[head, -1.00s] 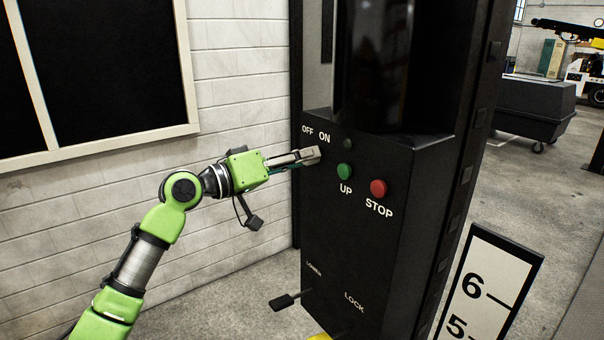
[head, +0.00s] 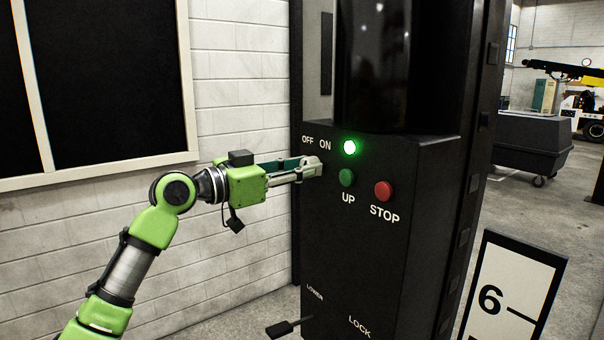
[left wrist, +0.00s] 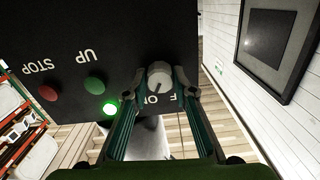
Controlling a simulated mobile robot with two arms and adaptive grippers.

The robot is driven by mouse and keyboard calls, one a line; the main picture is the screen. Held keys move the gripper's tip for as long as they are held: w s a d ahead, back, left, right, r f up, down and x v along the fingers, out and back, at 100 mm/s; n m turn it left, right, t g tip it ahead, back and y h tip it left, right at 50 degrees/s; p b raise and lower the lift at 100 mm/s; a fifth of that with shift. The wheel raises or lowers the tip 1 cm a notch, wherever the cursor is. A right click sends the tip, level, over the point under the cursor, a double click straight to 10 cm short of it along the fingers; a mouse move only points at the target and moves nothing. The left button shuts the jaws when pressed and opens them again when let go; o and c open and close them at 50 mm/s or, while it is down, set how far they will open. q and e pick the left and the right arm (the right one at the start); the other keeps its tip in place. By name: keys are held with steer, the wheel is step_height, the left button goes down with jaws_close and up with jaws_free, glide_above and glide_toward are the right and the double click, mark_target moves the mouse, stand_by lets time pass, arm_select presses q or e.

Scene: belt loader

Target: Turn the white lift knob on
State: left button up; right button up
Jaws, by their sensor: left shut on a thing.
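The white lift knob (left wrist: 159,77) is round and sits on the black control panel (head: 390,240), by the OFF and ON labels. In the left wrist view it lies between the two fingertips of my left gripper (left wrist: 160,84). My left gripper (head: 312,168) is shut on the knob, and in the head view its fingertips hide the knob. The indicator light (head: 350,147) beside the ON label glows green; it also shows in the left wrist view (left wrist: 110,107). My right gripper is in neither view.
A green UP button (head: 346,177) and a red STOP button (head: 383,191) sit right of the fingertips. A black lever (head: 281,328) sticks out low on the left by the LOWER label. A white brick wall (head: 240,90) stands behind my arm.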

arm_select(q)
steer(key=shift+o, duration=0.2)
stand_by(0.3)
steer(key=o, duration=1.1)
steer(key=v, duration=1.2)
